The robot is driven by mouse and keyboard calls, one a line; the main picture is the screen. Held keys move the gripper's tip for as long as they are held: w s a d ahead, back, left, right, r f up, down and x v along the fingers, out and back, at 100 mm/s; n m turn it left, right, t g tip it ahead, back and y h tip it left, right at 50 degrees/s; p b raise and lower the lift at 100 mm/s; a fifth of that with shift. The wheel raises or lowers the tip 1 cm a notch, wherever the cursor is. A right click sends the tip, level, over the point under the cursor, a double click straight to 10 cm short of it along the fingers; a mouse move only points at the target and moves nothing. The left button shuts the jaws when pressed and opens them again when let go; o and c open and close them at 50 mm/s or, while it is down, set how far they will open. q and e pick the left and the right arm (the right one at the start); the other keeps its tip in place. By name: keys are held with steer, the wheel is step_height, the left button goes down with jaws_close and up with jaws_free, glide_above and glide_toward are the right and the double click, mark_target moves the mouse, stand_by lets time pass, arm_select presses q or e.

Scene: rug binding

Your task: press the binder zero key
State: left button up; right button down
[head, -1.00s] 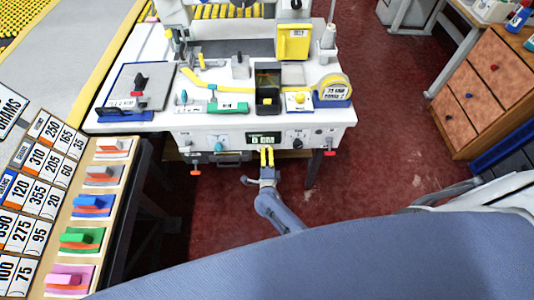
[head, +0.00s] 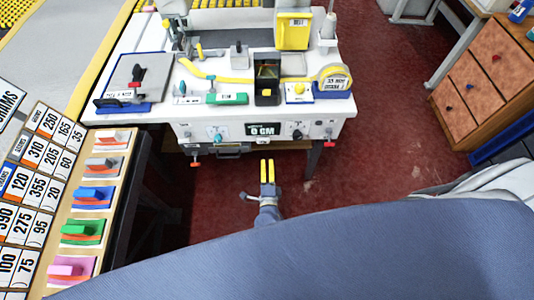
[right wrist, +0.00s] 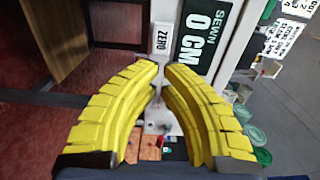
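The binder's front panel carries a dark display (head: 262,129) that reads 0 CM. The display shows larger in the right wrist view (right wrist: 205,38), with SEWN above the number. A white label reading ZERO (right wrist: 161,40) sits beside it there, just past my fingertips. I cannot clearly make out the key itself. My right gripper (head: 267,163) has yellow fingers pointing at the panel from the near side, apart from it and below the display. Its fingertips (right wrist: 162,66) are nearly together with only a thin slit and nothing held. My left gripper is not in view.
The white binder table (head: 160,118) holds a yellow tape measure (head: 334,77), a green block (head: 228,98) and a black holder (head: 267,83). A rack of coloured blocks (head: 88,195) stands at the left. A wooden drawer unit (head: 490,75) is at the right. Red floor lies between.

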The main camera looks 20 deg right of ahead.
steer(key=shift+v, duration=1.75)
steer(key=s+a+f+n+g+y, duration=0.2)
steer(key=a+f+n+y, duration=0.35)
steer(key=f+n, duration=0.3)
steer(key=s+f+n+g+y, duration=0.2)
steer(key=s+f+n+g, duration=0.3)
steer(key=s+f+n, duration=0.6)
steer(key=s+d+f+n+g+h, duration=0.1)
steer(key=s+d+f+g, duration=0.2)
steer(key=s, duration=0.6)
steer(key=s+d+f+n+g+h, duration=0.1)
steer(key=s+d+f+n+g, duration=0.1)
steer(key=s+d+f, duration=0.5)
steer(key=s+d+f+n+g+h, duration=0.1)
steer(key=s+d+f+g, duration=0.3)
steer(key=s, duration=0.8)
steer(key=d+f+n, duration=0.1)
steer(key=d+f, duration=0.1)
steer(key=d, duration=0.1)
steer(key=shift+d, duration=0.3)
